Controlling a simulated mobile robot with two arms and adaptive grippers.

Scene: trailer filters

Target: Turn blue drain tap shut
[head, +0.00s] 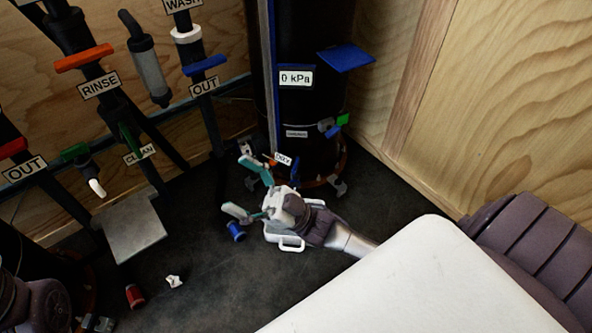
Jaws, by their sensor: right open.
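A small blue tap handle (295,168) stands upright at the foot of the black tank (310,28), just right of a small label that seems to read DRY (283,158). I take it for the drain tap, but cannot be sure. Its valve body is mostly hidden. My right gripper (243,188) is open, with teal-tipped fingers spread apart and nothing seen between them. It is left of and a little below the blue handle, with a visible gap. My left gripper is not in view; only part of my left arm shows at the lower left.
Pipes with coloured handles and labels, including a blue handle by OUT (205,65), line the left. A blue lever (345,57) juts from the tank. A blue spool-like piece (236,231), red piece (135,296) and white scrap (174,281) lie on the dark floor. Wooden walls close the right.

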